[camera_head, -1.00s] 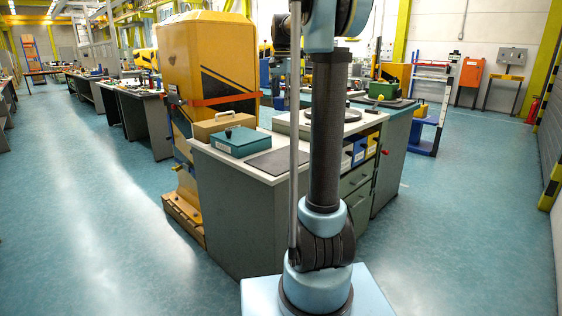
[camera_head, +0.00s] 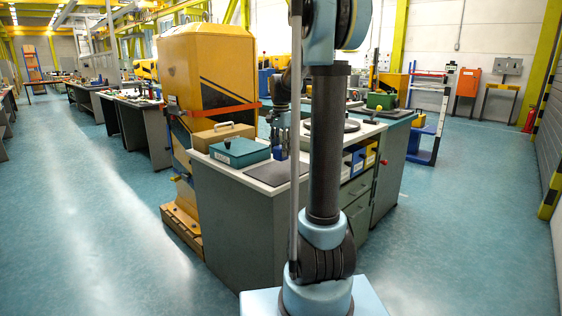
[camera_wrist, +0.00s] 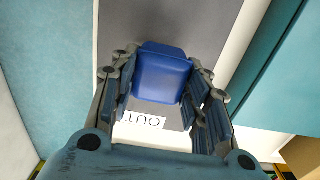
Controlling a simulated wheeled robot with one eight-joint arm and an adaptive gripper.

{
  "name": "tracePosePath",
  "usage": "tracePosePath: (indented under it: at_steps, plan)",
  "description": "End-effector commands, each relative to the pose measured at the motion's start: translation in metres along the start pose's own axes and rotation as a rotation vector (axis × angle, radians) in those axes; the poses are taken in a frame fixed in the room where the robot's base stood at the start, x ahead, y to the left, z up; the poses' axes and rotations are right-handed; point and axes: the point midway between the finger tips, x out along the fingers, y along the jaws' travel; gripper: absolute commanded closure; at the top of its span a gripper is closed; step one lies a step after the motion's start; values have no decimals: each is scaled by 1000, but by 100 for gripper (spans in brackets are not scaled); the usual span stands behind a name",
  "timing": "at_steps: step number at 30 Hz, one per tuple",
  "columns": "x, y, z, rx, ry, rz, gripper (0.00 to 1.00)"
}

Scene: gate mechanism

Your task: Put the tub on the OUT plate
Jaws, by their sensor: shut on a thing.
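A blue tub (camera_wrist: 163,72) sits between the two fingers of my gripper (camera_wrist: 162,90) in the wrist view, gripped from both sides. The grey OUT plate (camera_wrist: 215,22) lies beneath it, with its white OUT label (camera_wrist: 142,121) showing in front of the tub. In the head view the dark plate (camera_head: 276,172) lies on the bench's near corner, and my gripper (camera_head: 280,135) points down over its far part. The tub (camera_head: 279,153) shows small and partly hidden there. I cannot tell whether it touches the plate.
A teal case (camera_head: 239,152) stands close to the left of the plate, with a tan case (camera_head: 222,134) behind it. A round dark-rimmed thing (camera_head: 341,126) lies on the bench to the right. Blue and yellow bins (camera_head: 358,160) sit under the bench top. A yellow cabinet (camera_head: 205,70) stands behind.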

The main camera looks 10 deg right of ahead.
Motion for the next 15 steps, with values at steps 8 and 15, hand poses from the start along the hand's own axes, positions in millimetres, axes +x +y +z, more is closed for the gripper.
tracePosePath:
  at_steps: [8, 15]
  plan:
    - [30, 0, -1, 0, 0, 0, 83]
    - [44, 0, -1, 0, 0, 0, 83]
